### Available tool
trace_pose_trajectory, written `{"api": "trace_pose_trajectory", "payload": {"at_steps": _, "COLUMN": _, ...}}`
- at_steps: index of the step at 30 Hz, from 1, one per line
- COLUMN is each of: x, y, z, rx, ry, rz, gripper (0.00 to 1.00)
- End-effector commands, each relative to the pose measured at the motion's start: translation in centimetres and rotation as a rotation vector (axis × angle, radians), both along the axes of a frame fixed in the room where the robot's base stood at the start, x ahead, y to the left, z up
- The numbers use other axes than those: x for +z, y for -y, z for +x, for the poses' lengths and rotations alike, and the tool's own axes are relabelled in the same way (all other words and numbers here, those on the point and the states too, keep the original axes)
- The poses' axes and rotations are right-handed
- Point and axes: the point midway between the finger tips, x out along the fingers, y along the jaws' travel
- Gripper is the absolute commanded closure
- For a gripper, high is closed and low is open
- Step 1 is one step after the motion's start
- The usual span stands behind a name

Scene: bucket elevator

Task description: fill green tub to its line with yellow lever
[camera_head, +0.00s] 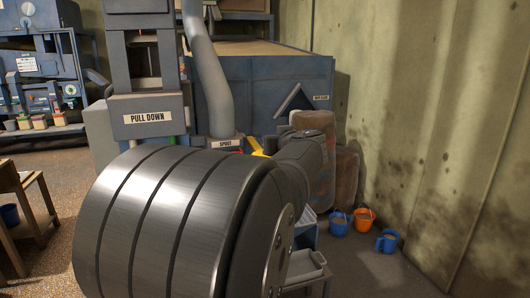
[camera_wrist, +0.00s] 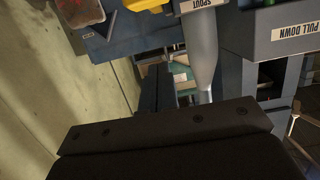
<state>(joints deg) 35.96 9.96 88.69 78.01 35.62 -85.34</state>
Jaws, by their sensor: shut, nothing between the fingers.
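In the head view a yellow piece (camera_head: 258,148), likely the yellow lever, shows just right of the spout label (camera_head: 225,143), partly hidden behind my arm. In the wrist view a yellow part (camera_wrist: 146,4) is cut off at the top edge, left of the spout label (camera_wrist: 197,4). My gripper (camera_wrist: 172,124) shows as a dark bar with screws across the bottom of the wrist view. It is shut and empty, apart from the yellow part. My arm hides it in the head view. I cannot make out the green tub or its line near the spout.
A grey machine with a PULL DOWN sign (camera_head: 150,118) stands left of the grey pipe (camera_head: 208,75). Rusty drums (camera_head: 345,175) stand by the right wall. A blue bucket (camera_head: 338,224), an orange bucket (camera_head: 365,218) and another blue bucket (camera_head: 387,243) are on the floor.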

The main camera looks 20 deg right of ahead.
Motion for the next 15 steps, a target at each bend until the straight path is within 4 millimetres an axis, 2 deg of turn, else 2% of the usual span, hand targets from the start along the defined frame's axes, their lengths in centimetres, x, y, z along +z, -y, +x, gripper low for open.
{"api": "trace_pose_trajectory", "payload": {"at_steps": 10, "x": 0.0, "y": 0.0, "z": 0.1, "rx": 0.000, "ry": -0.001, "rz": 0.000, "gripper": 1.00}}
{"api": "trace_pose_trajectory", "payload": {"at_steps": 15, "x": -0.4, "y": -0.1, "z": 1.4, "rx": 0.003, "ry": -0.002, "rz": 0.002, "gripper": 1.00}}
